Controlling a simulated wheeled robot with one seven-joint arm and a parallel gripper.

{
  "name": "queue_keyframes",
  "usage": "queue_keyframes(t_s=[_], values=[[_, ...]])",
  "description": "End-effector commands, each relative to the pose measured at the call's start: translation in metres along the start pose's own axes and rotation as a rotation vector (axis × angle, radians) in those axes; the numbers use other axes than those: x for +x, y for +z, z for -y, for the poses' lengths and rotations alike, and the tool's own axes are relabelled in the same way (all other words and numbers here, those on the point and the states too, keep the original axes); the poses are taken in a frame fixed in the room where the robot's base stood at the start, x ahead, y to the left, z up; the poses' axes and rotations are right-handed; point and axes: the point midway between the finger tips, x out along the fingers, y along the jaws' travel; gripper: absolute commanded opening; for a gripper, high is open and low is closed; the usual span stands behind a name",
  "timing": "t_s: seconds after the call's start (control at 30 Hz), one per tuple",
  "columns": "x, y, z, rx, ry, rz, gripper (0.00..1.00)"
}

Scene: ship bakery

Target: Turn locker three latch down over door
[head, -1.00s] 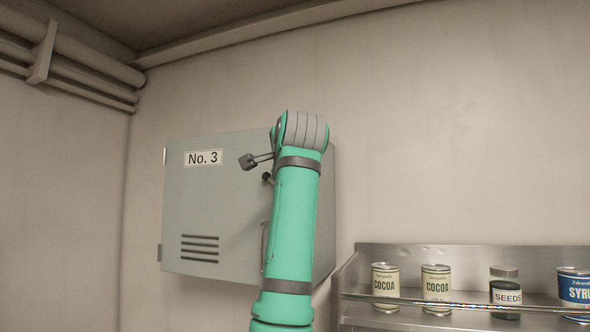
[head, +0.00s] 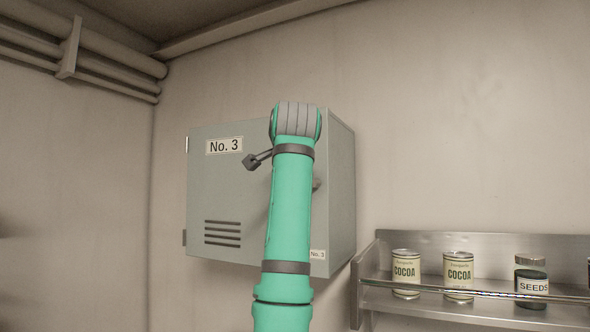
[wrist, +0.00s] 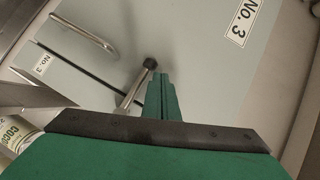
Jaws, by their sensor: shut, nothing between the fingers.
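Locker three is a grey box with a door (head: 215,185) labelled No. 3, on the wall in the head view; the door looks shut. In the wrist view its latch (wrist: 137,85) is a metal rod with a dark knob, slanting near the door seam; its lower end is hidden behind my gripper. My gripper (wrist: 160,78) is shut and empty, its fingertips just beside the knob. I cannot tell whether they touch. In the head view my arm hides the gripper and most of the latch; a small grey part, perhaps the latch mount (head: 317,184), shows right of it.
A bar handle (wrist: 85,32) stands out from the door near the latch. A metal shelf (head: 450,241) at the lower right holds cocoa tins (head: 406,273) and a seeds jar (head: 531,282). Pipes (head: 110,60) run along the upper left. The wall right of the locker is bare.

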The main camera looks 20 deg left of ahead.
Motion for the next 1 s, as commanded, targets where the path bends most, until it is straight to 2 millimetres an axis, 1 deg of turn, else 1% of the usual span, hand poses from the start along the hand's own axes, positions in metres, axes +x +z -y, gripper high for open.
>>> queue_keyframes(t_s=[0.13,0.57,0.73,0.97,1.0], values=[[0.001,0.003,0.0,-0.007,0.005,0.003,0.0],[0.0,0.002,0.002,-0.007,0.004,0.003,0.0],[-0.005,-0.002,0.014,-0.007,0.004,0.001,0.0],[-0.014,-0.008,0.038,-0.007,0.004,0.001,0.0],[-0.019,-0.005,0.042,-0.008,0.002,0.002,0.0]])
